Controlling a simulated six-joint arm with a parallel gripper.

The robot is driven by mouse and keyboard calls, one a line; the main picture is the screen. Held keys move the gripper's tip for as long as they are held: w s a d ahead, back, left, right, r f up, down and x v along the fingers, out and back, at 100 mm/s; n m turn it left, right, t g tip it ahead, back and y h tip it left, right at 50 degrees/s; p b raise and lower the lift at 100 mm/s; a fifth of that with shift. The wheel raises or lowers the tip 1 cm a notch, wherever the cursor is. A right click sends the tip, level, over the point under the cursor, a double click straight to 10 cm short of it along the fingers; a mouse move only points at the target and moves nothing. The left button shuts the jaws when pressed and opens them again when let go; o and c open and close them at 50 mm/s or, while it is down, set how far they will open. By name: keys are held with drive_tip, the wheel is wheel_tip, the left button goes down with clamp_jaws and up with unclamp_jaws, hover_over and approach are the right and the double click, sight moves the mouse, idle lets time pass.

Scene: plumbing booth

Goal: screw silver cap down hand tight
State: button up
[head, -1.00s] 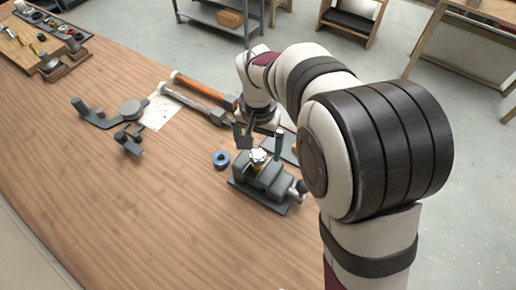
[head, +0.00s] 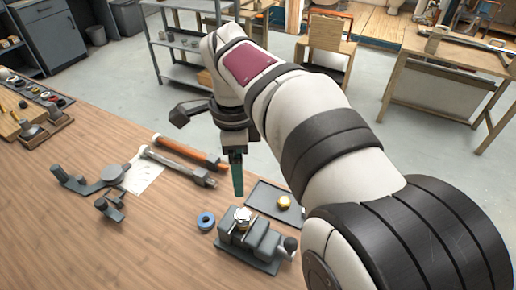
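The silver cap (head: 243,214) sits on top of a brass-coloured fitting that is clamped upright in the grey vise (head: 262,250). How far down its thread the cap sits cannot be made out. My gripper (head: 238,192) points down above and slightly left of the cap, with clear space between them. The fingers are seen nearly edge-on and overlap, so their gap is hidden. Nothing shows below the fingertips.
A dark tray (head: 267,190) with a brass piece (head: 284,202) lies behind the vise. A blue tape roll (head: 206,220) is left of it. Pipe wrenches (head: 176,165) and a dark metal tool (head: 84,183) lie further left. Bare wood is free at front left.

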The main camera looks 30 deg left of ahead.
sight(242, 214)
wheel_tip(242, 214, down, 16)
drive_tip(key=shift+r, duration=0.2)
clamp_jaws()
drive_tip(key=m, duration=0.5)
drive_tip(key=shift+o, duration=1.4)
unclamp_jaws()
drive_tip(key=shift+r, duration=2.45)
